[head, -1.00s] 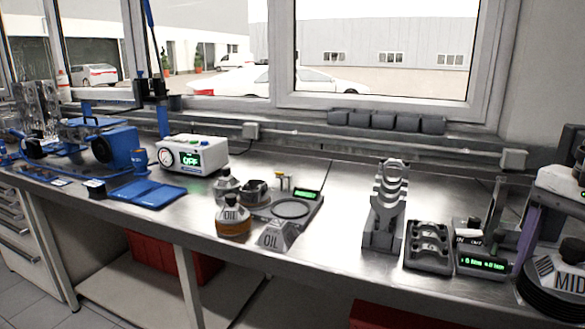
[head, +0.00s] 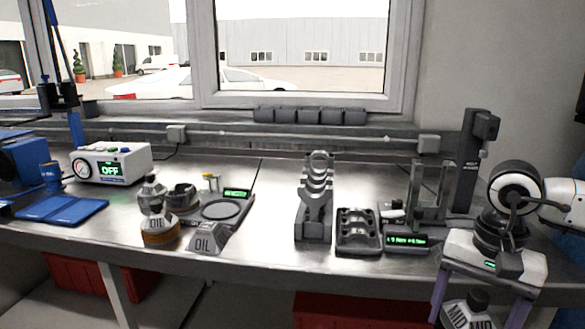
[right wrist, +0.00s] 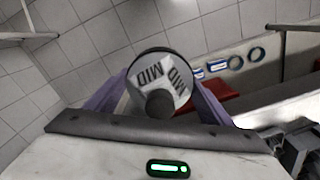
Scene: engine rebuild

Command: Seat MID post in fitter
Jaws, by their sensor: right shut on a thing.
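The MID post (head: 459,316) is a grey faceted body marked MID with a dark knob on top. It is at the lower right of the head view, its bottom cut off by the frame. In the right wrist view, the post (right wrist: 152,72) sits between purple fingers, with a dark round rim behind it. My right gripper (head: 478,318) is shut on it and holds it in front of the bench edge. A dark unit with a lit green display (head: 405,239) and an upright frame stands on the bench, left of my right wrist. I cannot tell for sure that it is the fitter. My left gripper is not in view.
A dark cradle block (head: 358,232) and a grey stand with curved arms (head: 314,215) stand left of the display unit. A tall dark post (head: 470,160) rises behind my right wrist. Bare bench lies between.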

